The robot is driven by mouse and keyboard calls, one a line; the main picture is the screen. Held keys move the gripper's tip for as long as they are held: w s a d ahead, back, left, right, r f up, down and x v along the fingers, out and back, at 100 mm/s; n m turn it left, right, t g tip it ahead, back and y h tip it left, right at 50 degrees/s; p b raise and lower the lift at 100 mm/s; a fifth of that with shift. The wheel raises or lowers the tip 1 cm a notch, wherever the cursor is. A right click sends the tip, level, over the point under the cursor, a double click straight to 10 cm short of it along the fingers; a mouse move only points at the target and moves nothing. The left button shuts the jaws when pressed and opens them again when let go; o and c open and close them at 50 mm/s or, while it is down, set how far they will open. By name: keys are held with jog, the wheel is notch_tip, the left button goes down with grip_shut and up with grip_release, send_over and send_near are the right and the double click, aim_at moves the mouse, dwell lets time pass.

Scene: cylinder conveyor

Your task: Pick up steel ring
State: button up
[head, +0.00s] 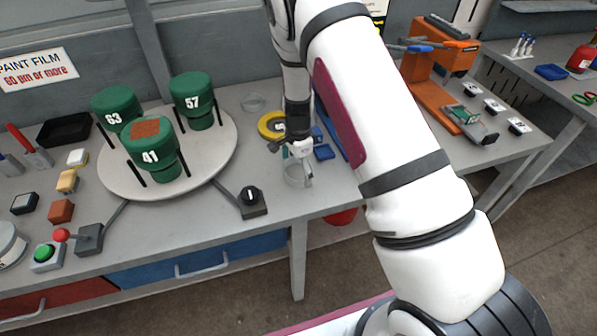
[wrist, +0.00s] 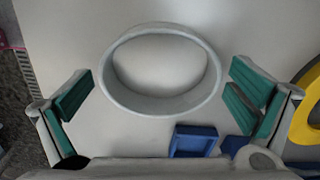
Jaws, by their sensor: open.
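The steel ring (wrist: 118,92) is a pale grey open ring lying flat on the grey bench. In the wrist view it sits between and slightly beyond the two green-padded fingers of my gripper (wrist: 160,98), with a gap on either side. In the head view the ring (head: 292,181) is near the bench's front edge, partly hidden by my gripper (head: 301,168). My gripper is open and empty, pointing down over the ring.
A yellow ring (head: 266,126) and a small blue tray (head: 323,152) are close to my gripper; the blue tray also shows in the wrist view (wrist: 193,140). A round turntable (head: 222,150) with green numbered cylinders stands left. A black knob box (head: 252,203) is at the front edge.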

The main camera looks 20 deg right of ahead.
jog(key=c, duration=1.1)
jog(key=shift+o, duration=0.2)
jog(key=shift+r, duration=0.1)
